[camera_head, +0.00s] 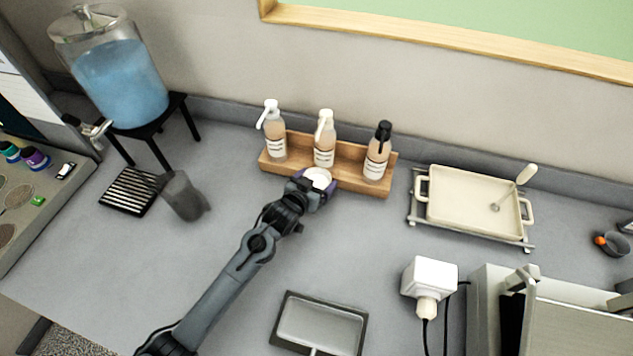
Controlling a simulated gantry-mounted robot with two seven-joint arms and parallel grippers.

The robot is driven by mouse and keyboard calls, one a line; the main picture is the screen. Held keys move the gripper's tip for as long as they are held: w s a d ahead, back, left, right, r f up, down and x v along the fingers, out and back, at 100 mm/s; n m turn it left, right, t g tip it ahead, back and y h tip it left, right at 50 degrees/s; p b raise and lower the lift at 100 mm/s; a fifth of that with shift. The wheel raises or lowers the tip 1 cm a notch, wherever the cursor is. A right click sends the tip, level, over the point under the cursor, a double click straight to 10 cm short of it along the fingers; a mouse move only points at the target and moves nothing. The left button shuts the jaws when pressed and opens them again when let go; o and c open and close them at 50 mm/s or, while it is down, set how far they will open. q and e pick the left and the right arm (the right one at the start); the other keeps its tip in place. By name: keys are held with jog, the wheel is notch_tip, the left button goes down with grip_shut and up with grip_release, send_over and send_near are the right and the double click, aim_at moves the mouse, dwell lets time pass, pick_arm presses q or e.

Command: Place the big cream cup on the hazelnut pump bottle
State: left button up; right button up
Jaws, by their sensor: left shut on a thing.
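Three pump bottles stand upright in a wooden rack (350,182) against the back wall. The left bottle (274,142) has a white pump, the middle bottle (324,150) a cream pump and the right bottle (376,160) a black pump. Their labels are too small to read, so I cannot tell which is hazelnut. My left gripper (313,188) is just in front of the rack, below the middle bottle in the picture. It is shut on a round cream cup (318,176), mostly hidden by the gripper. I cannot tell whether the cup touches the rack. My right gripper is out of view.
A blue-liquid dispenser (122,85) on a black stand is at back left, near a dark grey cup (184,197). A cream tray (470,205) sits on a rack at right. A square pan (320,325) and white box (430,276) lie in front.

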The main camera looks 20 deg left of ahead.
pick_arm(q)
jog(key=shift+f, duration=0.25)
jog(key=o, duration=0.9)
jog(key=shift+f, duration=0.15)
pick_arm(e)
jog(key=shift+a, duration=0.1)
